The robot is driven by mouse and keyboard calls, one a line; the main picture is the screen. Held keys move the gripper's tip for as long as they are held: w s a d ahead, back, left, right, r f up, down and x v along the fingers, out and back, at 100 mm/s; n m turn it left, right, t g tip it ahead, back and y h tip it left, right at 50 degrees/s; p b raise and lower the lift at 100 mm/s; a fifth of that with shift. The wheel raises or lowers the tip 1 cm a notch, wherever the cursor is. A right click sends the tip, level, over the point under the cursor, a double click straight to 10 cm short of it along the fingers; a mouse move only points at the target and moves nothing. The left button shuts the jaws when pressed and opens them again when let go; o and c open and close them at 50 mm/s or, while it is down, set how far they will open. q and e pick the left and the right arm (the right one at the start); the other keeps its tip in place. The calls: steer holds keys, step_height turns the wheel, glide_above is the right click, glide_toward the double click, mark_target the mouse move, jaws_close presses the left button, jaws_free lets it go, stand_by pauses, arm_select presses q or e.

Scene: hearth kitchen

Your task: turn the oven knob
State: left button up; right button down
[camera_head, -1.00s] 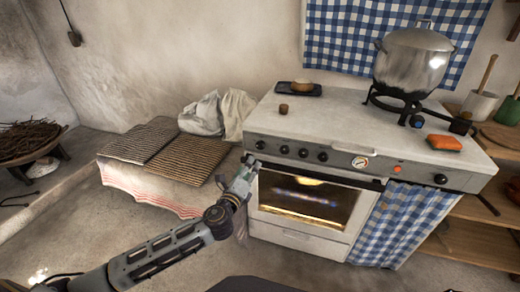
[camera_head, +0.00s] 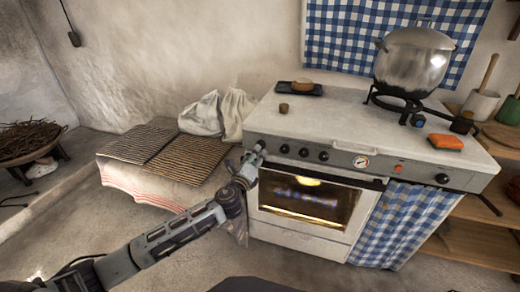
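The white oven (camera_head: 290,238) stands right of centre, with a row of black knobs on its grey front panel. Three knobs show clearly: one (camera_head: 284,149), a second (camera_head: 303,153) and a third (camera_head: 323,156). My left gripper (camera_head: 258,149) is raised at the left end of the panel, its tip over the place of the leftmost knob and covering most of it. I cannot tell whether it touches that knob, or whether its fingers are open or shut. My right gripper is not in view.
The lit oven door (camera_head: 312,226) is closed. A large pot (camera_head: 413,58) stands on a burner at the back right of the stovetop. An orange sponge (camera_head: 445,142) lies near the front edge. A low bench with woven mats (camera_head: 188,159) is at the left.

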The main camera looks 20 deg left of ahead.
mark_target(261, 145)
arm_select(q)
steer(key=shift+w+d+b, duration=0.1)
steer(key=shift+w+b, duration=0.45)
steer(key=shift+w, duration=2.7)
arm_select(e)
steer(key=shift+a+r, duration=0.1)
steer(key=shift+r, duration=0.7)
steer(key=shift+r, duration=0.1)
arm_select(q)
steer(key=c, duration=1)
steer(key=shift+c, duration=0.2)
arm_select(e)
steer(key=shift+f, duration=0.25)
